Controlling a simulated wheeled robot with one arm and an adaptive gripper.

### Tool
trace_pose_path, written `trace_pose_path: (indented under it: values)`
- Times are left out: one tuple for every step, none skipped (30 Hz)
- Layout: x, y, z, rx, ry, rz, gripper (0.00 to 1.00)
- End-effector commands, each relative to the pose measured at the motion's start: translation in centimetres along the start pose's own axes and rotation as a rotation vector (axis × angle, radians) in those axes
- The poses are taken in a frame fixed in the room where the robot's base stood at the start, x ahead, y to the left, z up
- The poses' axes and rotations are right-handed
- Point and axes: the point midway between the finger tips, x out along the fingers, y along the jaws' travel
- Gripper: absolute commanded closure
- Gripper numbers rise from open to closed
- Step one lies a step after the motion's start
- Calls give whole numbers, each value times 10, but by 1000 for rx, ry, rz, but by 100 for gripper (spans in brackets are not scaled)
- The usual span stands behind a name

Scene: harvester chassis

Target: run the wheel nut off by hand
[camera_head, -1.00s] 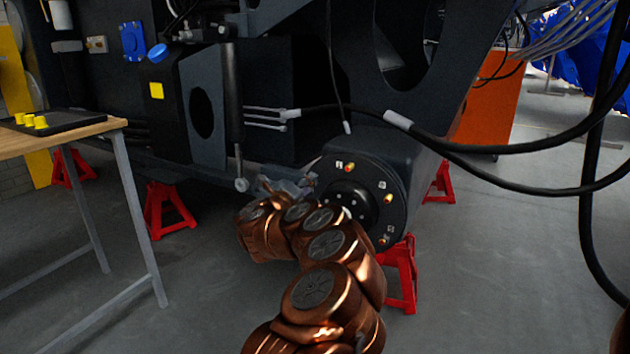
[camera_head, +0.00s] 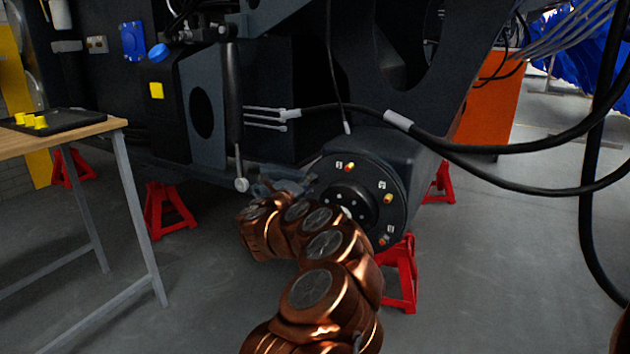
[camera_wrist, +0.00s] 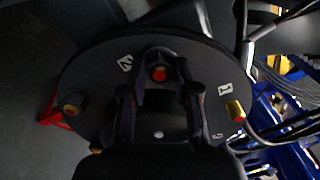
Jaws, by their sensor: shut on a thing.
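The dark round wheel hub (camera_head: 372,166) faces my arm, with yellow, red-tipped nuts on studs around its rim. In the wrist view the hub face (camera_wrist: 95,75) fills the middle. My gripper (camera_wrist: 159,82) is shut with a finger on each side of a red-tipped wheel nut (camera_wrist: 159,73), near the number 2. The fingers and dark surroundings hide most of this nut. Other nuts sit at the left (camera_wrist: 72,104) and right (camera_wrist: 235,110) of the hub face. In the head view the gripper (camera_head: 285,186) is at the hub's left side, and its fingertips are unclear.
Red stands (camera_head: 398,275) are under the machine. Black hoses (camera_head: 480,150) hang across the right of the hub. A wooden-topped table (camera_head: 60,137) with a black tray (camera_head: 65,122) is at the left. The floor between table and hub is open.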

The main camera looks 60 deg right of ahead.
Motion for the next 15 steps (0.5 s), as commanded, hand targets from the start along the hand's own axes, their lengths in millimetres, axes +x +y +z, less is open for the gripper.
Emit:
trace_pose_path:
  values:
    - [0, 0, 0, 0, 0, 1, 100]
    - [0, 1, 0, 0, 0, 1, 100]
    - [-1, 1, 0, 0, 0, 1, 100]
    - [-1, 1, 0, 0, 0, 1, 100]
    - [-1, 1, 0, 0, 0, 2, 100]
    - [-2, 1, 0, -1, 0, 2, 100]
    - [-2, 1, 0, -4, 0, 2, 100]
    - [-2, 0, 0, -11, 1, 3, 100]
    - [-2, -1, 1, -27, 1, 3, 100]
    - [-2, -2, 2, -44, 0, 3, 100]
    - [-2, -3, 2, -66, 0, 4, 100]
    - [-3, -4, 3, -96, -1, 5, 100]
    - [-3, -4, 3, -122, -1, 6, 100]
    - [-4, -3, 4, -144, -2, 6, 100]
    - [-4, -3, 3, -176, -2, 7, 100]
